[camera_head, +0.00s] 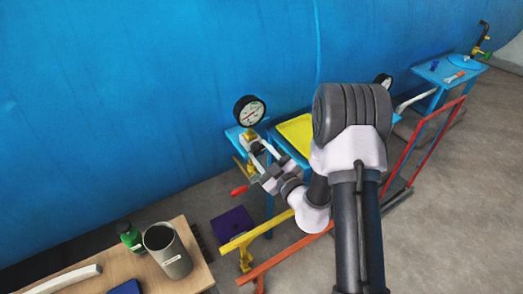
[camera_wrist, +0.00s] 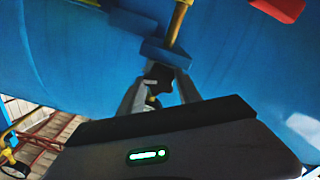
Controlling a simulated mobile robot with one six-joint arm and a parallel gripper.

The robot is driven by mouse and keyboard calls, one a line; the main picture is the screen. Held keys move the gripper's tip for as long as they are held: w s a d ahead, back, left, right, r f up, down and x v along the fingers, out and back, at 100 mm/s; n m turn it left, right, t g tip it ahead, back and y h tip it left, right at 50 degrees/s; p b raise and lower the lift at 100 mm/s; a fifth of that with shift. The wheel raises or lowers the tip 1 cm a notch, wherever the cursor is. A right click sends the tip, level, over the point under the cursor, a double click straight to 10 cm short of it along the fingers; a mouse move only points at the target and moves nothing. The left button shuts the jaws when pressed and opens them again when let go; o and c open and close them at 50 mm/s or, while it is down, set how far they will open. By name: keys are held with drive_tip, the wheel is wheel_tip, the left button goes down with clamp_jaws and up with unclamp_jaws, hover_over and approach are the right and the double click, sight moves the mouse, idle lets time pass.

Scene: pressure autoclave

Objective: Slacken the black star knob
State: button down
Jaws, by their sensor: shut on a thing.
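The black star knob (camera_wrist: 158,75) shows in the wrist view between the two fingers of my gripper (camera_wrist: 160,90), just below a blue block. My gripper is shut on the knob, with one pale finger on each side. In the head view my gripper (camera_head: 263,155) reaches to the fittings under a round pressure gauge (camera_head: 249,111) on the blue vessel wall. The knob cannot be made out there; my gripper and the fittings cover that spot.
A yellow panel (camera_head: 297,132) lies to the right. Yellow and red rails (camera_head: 290,252) run below. A wooden table (camera_head: 196,270) with a grey beaker (camera_head: 168,250) and green bottle (camera_head: 131,236) stands at lower left.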

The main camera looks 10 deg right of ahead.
drive_tip(key=n+p, duration=0.1)
drive_tip(key=n, duration=0.3)
drive_tip(key=shift+p, duration=0.3)
drive_tip(key=n, duration=0.4)
drive_tip(key=shift+p, duration=0.3)
drive_tip(key=n, duration=0.4)
drive_tip(key=shift+n, duration=0.3)
drive_tip(key=n, duration=0.3)
drive_tip(key=shift+n+b, duration=0.3)
drive_tip(key=shift+n, duration=0.1)
drive_tip(key=n+b, duration=0.1)
drive_tip(key=n, duration=0.4)
drive_tip(key=shift+f+b, duration=0.1)
drive_tip(key=shift+b, duration=0.25)
drive_tip(key=n+b, duration=0.2)
drive_tip(key=n, duration=0.3)
drive_tip(key=shift+n, duration=0.3)
